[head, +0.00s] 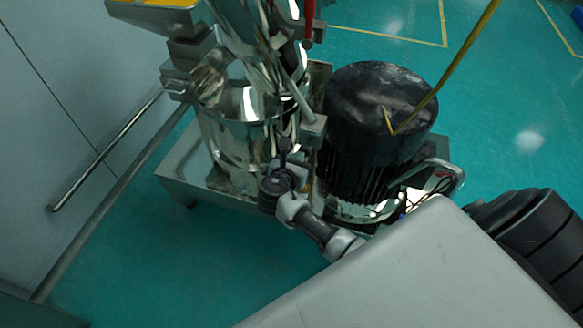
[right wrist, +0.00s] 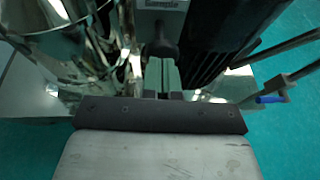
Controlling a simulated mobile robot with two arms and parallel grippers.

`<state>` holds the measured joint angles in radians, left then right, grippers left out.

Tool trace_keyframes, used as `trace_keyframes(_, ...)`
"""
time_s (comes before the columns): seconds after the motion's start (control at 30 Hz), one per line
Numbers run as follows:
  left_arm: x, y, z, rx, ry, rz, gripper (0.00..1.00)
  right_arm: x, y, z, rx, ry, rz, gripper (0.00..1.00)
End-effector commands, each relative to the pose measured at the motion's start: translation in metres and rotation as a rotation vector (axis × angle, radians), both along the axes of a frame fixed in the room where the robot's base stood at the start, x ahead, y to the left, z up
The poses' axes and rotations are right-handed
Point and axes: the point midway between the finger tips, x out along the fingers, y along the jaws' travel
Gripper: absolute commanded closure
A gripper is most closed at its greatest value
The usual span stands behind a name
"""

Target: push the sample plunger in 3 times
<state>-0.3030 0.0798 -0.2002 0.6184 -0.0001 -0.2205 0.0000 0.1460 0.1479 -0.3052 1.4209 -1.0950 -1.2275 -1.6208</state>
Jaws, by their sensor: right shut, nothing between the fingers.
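The sample plunger (right wrist: 162,47) shows in the right wrist view as a dark rounded knob on a short stem, below a grey block with a "Sample" label (right wrist: 163,4). My right gripper (right wrist: 162,66) is shut and empty, with its fingertips pointing at the knob and right in front of it. I cannot tell whether they touch. In the head view my right gripper (head: 284,158) is beside the steel vessel, below the small grey block (head: 313,130); the plunger is hard to make out there. My left gripper is not in view.
The shiny steel vessel (head: 225,135) stands left of the gripper, and the black ribbed motor (head: 375,110) stands close on its right. Both are on a steel base (head: 180,175). A blue-handled part (right wrist: 270,99) sticks out at right. Green floor in front is clear.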

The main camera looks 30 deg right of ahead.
Motion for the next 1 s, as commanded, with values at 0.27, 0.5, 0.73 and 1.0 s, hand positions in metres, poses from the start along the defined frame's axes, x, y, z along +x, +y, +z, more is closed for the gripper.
trace_keyframes(0.27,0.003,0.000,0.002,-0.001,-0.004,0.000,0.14,0.006,-0.008,0.000,0.001,0.001,0.000,1.00)
trace_keyframes(0.5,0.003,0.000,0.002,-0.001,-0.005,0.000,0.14,0.006,-0.009,0.000,0.000,0.000,0.000,1.00)
trace_keyframes(0.73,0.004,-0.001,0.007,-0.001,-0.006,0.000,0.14,0.023,-0.029,0.002,-0.002,-0.001,-0.002,1.00)
trace_keyframes(1.0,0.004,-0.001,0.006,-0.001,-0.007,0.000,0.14,0.025,-0.031,0.002,-0.002,-0.003,-0.002,1.00)
